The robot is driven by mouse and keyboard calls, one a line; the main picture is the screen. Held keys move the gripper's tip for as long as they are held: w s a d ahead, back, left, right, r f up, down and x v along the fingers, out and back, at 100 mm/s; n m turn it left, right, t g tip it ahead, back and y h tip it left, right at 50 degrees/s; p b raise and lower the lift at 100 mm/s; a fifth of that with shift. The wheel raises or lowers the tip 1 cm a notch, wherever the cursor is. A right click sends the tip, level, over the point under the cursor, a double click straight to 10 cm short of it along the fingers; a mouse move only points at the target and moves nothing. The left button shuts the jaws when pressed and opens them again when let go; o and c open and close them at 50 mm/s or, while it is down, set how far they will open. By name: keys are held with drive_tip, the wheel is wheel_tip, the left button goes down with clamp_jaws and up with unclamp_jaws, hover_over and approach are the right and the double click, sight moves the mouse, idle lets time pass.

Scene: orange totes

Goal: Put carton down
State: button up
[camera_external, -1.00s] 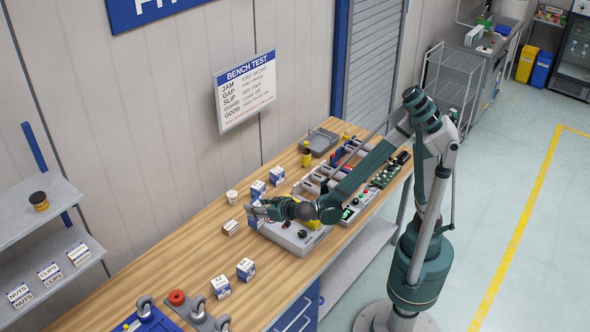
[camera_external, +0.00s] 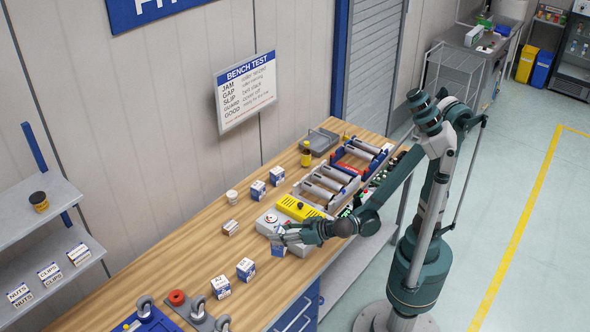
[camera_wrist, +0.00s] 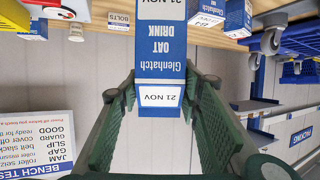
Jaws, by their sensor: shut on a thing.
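The carton held by my gripper is blue and white, labelled Glenhatch Oat Drink, 21 NOV. It fills the upper middle of the wrist view (camera_wrist: 160,65), upside down there, between two green fingers. In the external view the carton (camera_external: 278,249) shows small just below my gripper (camera_external: 281,238), at the front side of the wooden bench (camera_external: 190,260). My gripper (camera_wrist: 161,90) is shut on the carton. I cannot tell whether the carton's base touches the bench.
A grey unit with a yellow top (camera_external: 300,208) stands close behind my gripper. Other cartons stand nearby (camera_external: 245,269), (camera_external: 221,286), (camera_external: 257,189), (camera_external: 277,175). A small box (camera_external: 231,228) and a white cup (camera_external: 232,196) are behind left. Bare wood lies left of my gripper.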

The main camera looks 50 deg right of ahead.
sight(279, 249)
drive_tip(key=shift+f, duration=0.15)
drive_tip(key=shift+f+b, duration=0.9)
drive_tip(key=shift+f, duration=1.9)
drive_tip(key=shift+f+b, duration=0.7)
drive_tip(key=shift+f, duration=1.5)
drive_tip(key=o, duration=1.5)
drive_tip(key=shift+o, duration=0.2)
